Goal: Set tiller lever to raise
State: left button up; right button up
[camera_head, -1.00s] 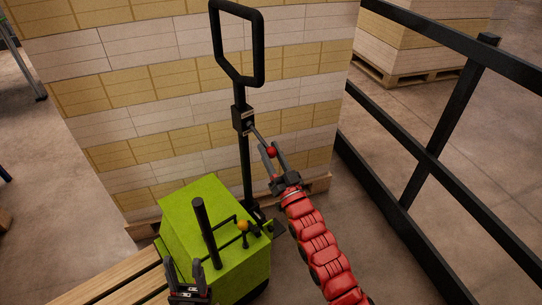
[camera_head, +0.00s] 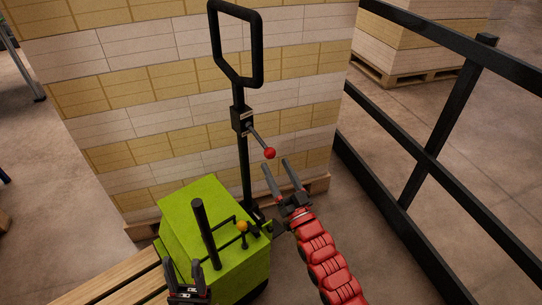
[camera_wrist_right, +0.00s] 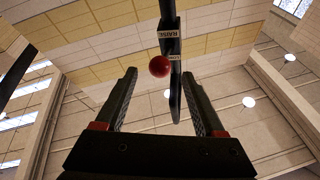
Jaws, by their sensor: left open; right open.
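The tiller (camera_head: 245,150) is a black upright post with a loop handle above a small black box (camera_head: 242,119). A lever with a red ball knob (camera_head: 269,153) sticks out from the box, slanting down to the right. In the right wrist view the red knob (camera_wrist_right: 160,66) shows beyond the fingertips, below a label that reads RAISE. My right gripper (camera_head: 280,165) is open and empty, just below the knob and apart from it. My left gripper (camera_head: 183,267) is open, low beside the green truck body (camera_head: 215,235).
A tall stack of reams (camera_head: 180,90) on a pallet stands behind the tiller. A black railing (camera_head: 425,155) runs along the right. Another loaded pallet (camera_head: 420,70) stands beyond the railing.

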jog(key=v, duration=1.1)
jog(key=shift+s+d, duration=0.2)
jog(key=shift+s, duration=0.15)
